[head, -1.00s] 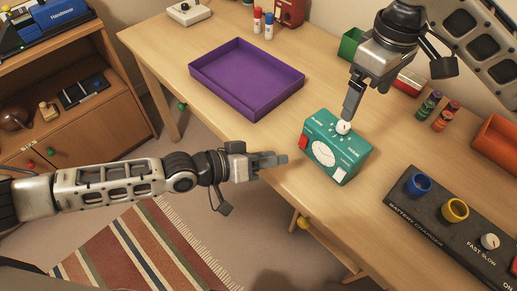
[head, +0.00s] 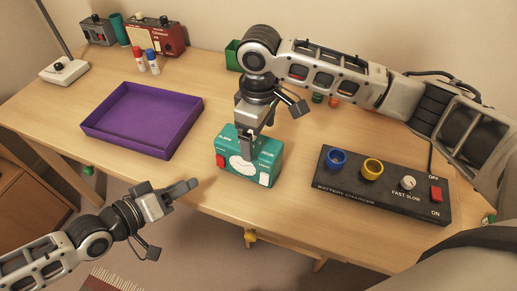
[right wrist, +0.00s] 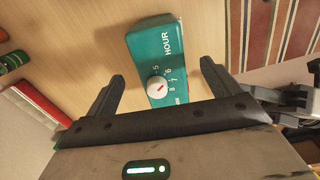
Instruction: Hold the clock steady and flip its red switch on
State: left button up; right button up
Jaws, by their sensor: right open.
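The teal clock (head: 262,170) stands near the table's front edge, with a white dial, a red switch (head: 220,161) at its left and a white button at its right. My right gripper (head: 250,150) is over the clock's top, pointing down, and partly hides it. In the right wrist view, its two fingers (right wrist: 162,92) are spread apart, with the clock (right wrist: 150,42) and its white knob (right wrist: 158,88) showing between them. I cannot tell whether they touch it. My left gripper (head: 188,187) is left of the clock, apart from it, seen side-on; its opening is unclear.
A purple tray (head: 90,129) lies left of the clock. A black battery charger (head: 330,180) with coloured rings lies to the right. Glue sticks, a red box (head: 157,38) and a lamp base (head: 63,72) stand at the back. Bare table surrounds the clock.

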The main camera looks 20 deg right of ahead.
aim_at(259, 145)
jog(key=shift+f, duration=3.2)
